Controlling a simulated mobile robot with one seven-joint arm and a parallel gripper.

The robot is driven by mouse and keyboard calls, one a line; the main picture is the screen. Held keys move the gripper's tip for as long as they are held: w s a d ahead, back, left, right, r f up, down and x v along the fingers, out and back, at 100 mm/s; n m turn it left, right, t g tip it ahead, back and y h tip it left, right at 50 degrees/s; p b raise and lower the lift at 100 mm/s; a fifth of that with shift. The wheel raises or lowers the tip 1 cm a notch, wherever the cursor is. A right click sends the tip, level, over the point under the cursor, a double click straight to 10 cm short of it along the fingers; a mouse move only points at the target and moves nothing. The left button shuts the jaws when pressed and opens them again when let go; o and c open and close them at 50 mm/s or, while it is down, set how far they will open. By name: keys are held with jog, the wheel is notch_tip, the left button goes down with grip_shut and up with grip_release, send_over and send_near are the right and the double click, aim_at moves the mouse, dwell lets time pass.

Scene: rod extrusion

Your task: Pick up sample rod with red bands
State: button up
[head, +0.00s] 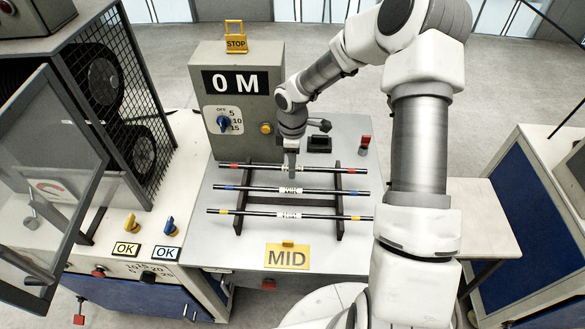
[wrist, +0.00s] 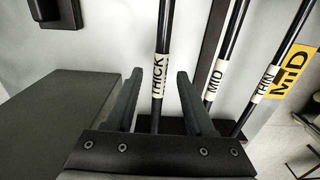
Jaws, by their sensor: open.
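The rod with red bands (head: 250,167) is the rearmost of three black rods lying across a dark rack in the head view. Its middle label reads THICK in the wrist view (wrist: 159,75). My gripper (head: 290,172) points down at the middle of this rod and partly covers its label. In the wrist view my gripper (wrist: 158,88) is open, with one finger on each side of the THICK rod. Gaps show between the rod and both fingers. The red bands are out of the wrist view.
The blue-banded rod (head: 255,188) and yellow-banded rod (head: 250,212) lie in front, parallel, labelled MID (wrist: 214,80) and THIN (wrist: 262,82). A grey control box (head: 240,85) stands close behind the rack. A yellow MID sign (head: 287,257) is at the table's front. Bare table lies around the rack.

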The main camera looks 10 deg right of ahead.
grip_shut()
jog(key=shift+r, duration=0.15)
